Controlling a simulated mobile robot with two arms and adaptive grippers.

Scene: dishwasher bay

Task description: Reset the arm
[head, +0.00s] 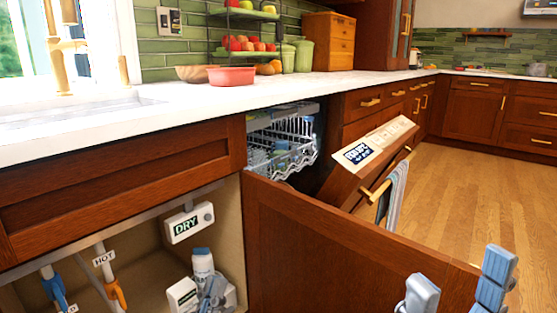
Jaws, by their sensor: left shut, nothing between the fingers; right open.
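My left gripper (213,290) is in the open sink cabinet at the lower left. The arms behind both grippers are mostly out of view.
The dishwasher door (345,185) is tilted partly open, with a towel (396,190) on its handle. A rack (285,140) shows inside. A box marked DRY (189,222) and pipes are in the cabinet. A red bowl (231,76) stands on the counter (200,103). The floor (480,190) at right is clear.

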